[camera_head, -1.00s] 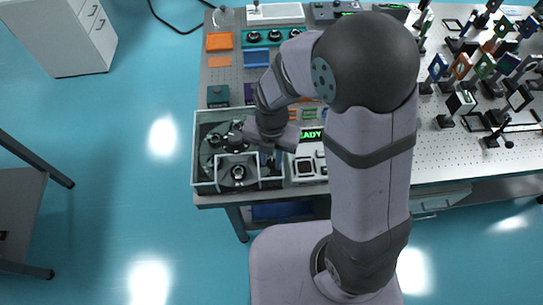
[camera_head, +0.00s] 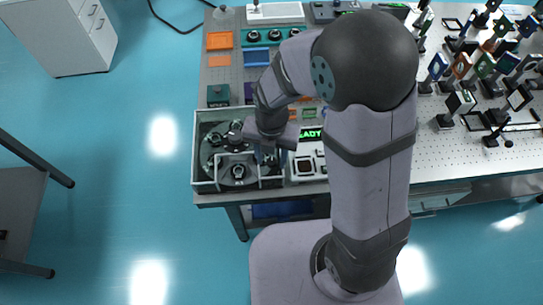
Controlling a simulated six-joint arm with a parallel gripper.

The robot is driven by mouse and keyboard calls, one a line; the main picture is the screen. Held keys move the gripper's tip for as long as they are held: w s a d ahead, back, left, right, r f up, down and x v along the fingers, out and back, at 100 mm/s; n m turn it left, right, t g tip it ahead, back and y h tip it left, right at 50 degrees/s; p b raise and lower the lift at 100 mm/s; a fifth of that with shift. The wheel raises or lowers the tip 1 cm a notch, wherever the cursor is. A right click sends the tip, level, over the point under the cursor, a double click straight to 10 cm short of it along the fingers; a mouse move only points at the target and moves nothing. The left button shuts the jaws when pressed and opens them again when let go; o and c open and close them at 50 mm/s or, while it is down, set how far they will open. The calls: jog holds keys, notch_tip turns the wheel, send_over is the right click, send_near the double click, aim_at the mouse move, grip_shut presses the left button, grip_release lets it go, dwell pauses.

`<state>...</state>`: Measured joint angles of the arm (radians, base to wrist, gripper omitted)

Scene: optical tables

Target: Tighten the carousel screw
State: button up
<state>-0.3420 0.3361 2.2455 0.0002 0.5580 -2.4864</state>
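The carousel (camera_head: 216,139) appears to be the dark round mechanism inside the open grey-walled box (camera_head: 194,160) at the table's front left corner. Round dark knobs show in the box, one in the small front compartment (camera_head: 238,171). I cannot tell which part is the carousel screw. My gripper (camera_head: 267,158) points down over the right part of the box, near its right wall. Its fingers are small and partly hidden by my wrist, so I cannot tell whether they are open or shut, or whether they touch anything.
A device with a lit "READY" display (camera_head: 312,134) stands right of the box, partly behind my arm. Orange (camera_head: 219,40) and blue (camera_head: 256,57) trays lie behind. Many optical mounts (camera_head: 462,101) crowd the table's right side. A white cabinet (camera_head: 60,35) stands at the far left.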

aim_at(271, 162)
jog(key=shift+r, duration=0.1)
jog(key=shift+r+b, duration=0.75)
jog(key=shift+r, duration=2.8)
